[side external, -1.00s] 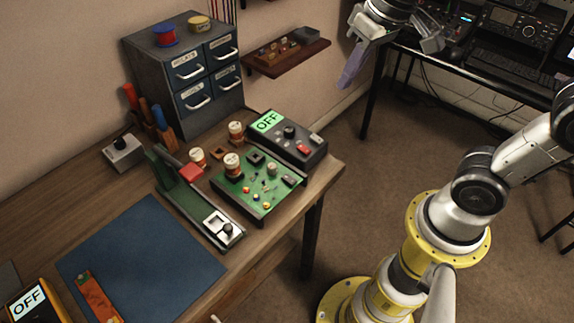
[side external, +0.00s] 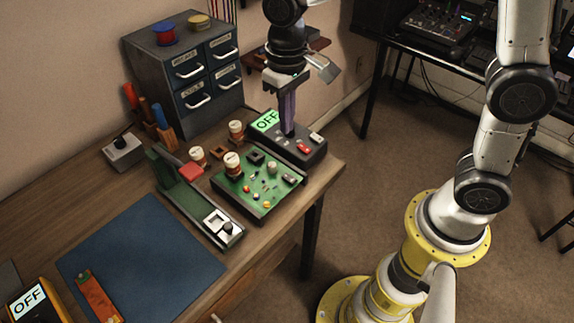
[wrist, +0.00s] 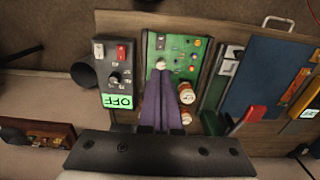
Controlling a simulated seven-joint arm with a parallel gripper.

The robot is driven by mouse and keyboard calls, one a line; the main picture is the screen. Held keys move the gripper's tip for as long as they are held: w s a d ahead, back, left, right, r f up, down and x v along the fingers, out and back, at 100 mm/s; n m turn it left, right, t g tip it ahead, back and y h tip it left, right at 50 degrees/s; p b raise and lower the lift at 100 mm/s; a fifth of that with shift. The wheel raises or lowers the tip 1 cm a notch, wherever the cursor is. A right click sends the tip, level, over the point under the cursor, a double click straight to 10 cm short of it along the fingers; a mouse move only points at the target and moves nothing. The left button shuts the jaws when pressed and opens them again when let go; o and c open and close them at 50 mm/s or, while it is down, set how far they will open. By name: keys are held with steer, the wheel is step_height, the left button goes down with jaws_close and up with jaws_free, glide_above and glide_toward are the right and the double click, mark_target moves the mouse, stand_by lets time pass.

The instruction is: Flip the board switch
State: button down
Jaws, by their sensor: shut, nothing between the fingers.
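The green circuit board (side external: 248,192) sits near the table's right edge, with small coloured parts and a grey knob (side external: 271,168) on it. A small dark part (side external: 289,179) at its right corner looks like a switch; its position is too small to read. The board also shows in the wrist view (wrist: 182,72). My gripper (side external: 288,132) is shut and empty, its purple fingers pointing down. In the side view its tips overlap the black box behind the board. In the wrist view the tips (wrist: 160,72) appear just beside the grey knob, over the board; their height is unclear.
The black box (side external: 316,150) beside the board has a green OFF display (side external: 266,121), a red switch (side external: 304,148) and a white switch. Labelled jars (side external: 233,165) stand at the board's left. A green stand (side external: 183,194) and a blue mat (side external: 140,262) lie further left.

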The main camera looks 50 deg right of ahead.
mark_target(288, 176)
step_height(288, 176, down, 14)
stand_by(0.6)
steer(key=shift+w+f, duration=0.1)
steer(key=shift+f, duration=0.05)
stand_by(0.4)
